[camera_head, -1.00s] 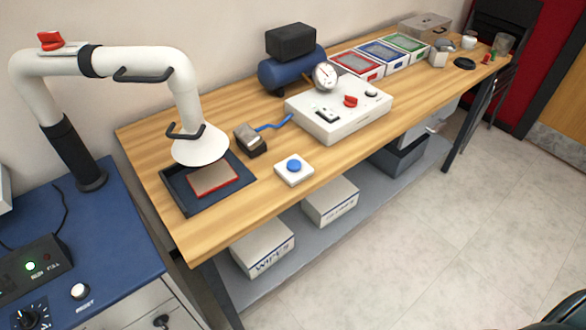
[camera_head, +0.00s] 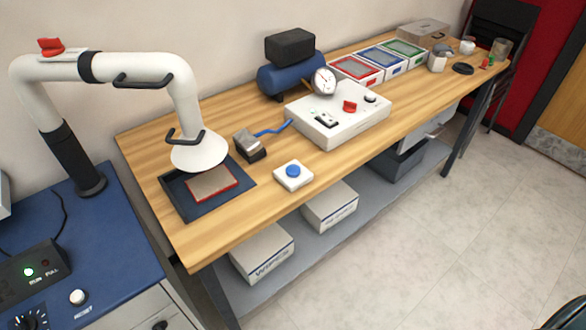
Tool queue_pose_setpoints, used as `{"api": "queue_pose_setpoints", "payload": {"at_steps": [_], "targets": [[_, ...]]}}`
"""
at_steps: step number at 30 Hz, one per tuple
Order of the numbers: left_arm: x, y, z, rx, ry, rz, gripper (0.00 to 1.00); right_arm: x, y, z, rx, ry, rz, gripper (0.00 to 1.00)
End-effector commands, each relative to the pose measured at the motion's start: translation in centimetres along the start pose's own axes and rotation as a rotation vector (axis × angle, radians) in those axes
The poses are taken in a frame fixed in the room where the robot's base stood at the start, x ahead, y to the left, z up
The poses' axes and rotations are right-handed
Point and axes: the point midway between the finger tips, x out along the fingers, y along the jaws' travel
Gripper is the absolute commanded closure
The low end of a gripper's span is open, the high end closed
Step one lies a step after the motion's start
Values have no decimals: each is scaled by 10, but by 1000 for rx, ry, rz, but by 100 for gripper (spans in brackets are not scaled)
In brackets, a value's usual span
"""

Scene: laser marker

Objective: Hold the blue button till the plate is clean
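The blue button (camera_head: 293,171) sits on a small white square base near the front edge of the wooden bench. Nothing touches it. The plate (camera_head: 212,183) lies in a dark blue tray (camera_head: 222,204) to the left of the button. The plate looks grey-brown with a red border. A white extraction hood (camera_head: 199,151) on a jointed arm hangs just above the plate's back edge and hides part of the tray. A grey nozzle block (camera_head: 249,145) with a blue hose stands between tray and control box. Neither of my grippers is in view.
A blue compressor tank (camera_head: 290,75) and red, blue and green trays (camera_head: 381,56) are further back. A blue cabinet (camera_head: 100,235) with a lit green lamp is at left.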

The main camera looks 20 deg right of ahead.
Motion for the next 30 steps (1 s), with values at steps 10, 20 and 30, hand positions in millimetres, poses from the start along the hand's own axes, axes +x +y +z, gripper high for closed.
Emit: {"api": "queue_pose_setpoints", "payload": {"at_steps": [10, 20, 30], "targets": [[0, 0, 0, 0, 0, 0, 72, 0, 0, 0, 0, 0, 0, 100], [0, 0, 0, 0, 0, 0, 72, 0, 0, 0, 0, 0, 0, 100], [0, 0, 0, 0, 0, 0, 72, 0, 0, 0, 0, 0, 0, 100]]}}
